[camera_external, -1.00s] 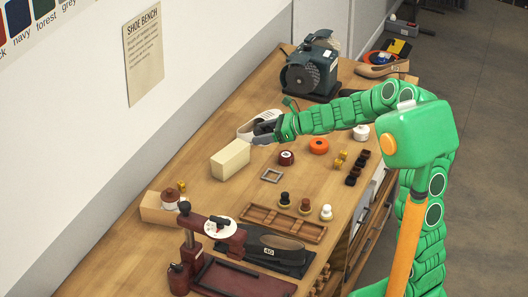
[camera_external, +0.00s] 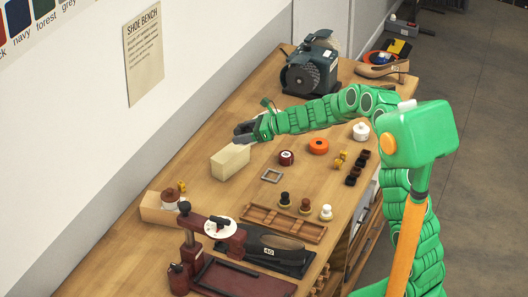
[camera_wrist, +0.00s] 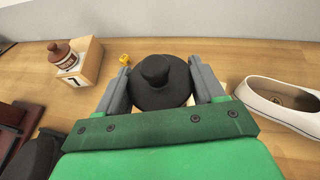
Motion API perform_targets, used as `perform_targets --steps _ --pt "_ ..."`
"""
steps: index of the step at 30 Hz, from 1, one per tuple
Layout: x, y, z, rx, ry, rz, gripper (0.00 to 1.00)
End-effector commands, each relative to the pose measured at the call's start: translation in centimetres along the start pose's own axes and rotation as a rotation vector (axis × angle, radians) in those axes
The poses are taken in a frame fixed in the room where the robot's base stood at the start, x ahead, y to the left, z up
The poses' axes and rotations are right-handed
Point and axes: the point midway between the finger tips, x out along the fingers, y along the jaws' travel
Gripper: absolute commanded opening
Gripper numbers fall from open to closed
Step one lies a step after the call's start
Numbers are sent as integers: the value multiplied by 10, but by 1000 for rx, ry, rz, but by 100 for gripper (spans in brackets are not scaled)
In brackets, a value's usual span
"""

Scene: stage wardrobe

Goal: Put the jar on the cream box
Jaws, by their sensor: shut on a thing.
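My gripper (camera_wrist: 160,88) is shut on a dark round jar (camera_wrist: 158,78) with a black knobbed top, which sits between its two grey fingers in the wrist view. In the external view my gripper (camera_external: 243,133) is just above the far end of the cream box (camera_external: 231,162), a plain pale block on the bench. In the wrist view only slivers of a pale surface show beneath the jar. The jar's underside is hidden, so I cannot tell if it touches the box.
A white shoe (camera_wrist: 285,104) lies to the right in the wrist view. A wooden box (camera_external: 157,211) bearing a brown-capped bottle (camera_external: 170,198) stands nearer on the bench (camera_external: 215,196). A dark red jar (camera_external: 286,157) and a square frame (camera_external: 271,176) lie right of the cream box.

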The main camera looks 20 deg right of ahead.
Motion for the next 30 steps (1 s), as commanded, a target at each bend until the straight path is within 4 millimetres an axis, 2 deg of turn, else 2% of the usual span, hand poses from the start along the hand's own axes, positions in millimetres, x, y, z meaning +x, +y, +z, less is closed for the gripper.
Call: perform_targets --steps 9,20,26,30 --pt "27 -15 -20 2 2 -1 9" --pt "38 -21 -27 -1 0 -2 9" --pt "48 -21 -51 2 2 -1 9" --pt "50 -21 -55 1 0 -1 9"
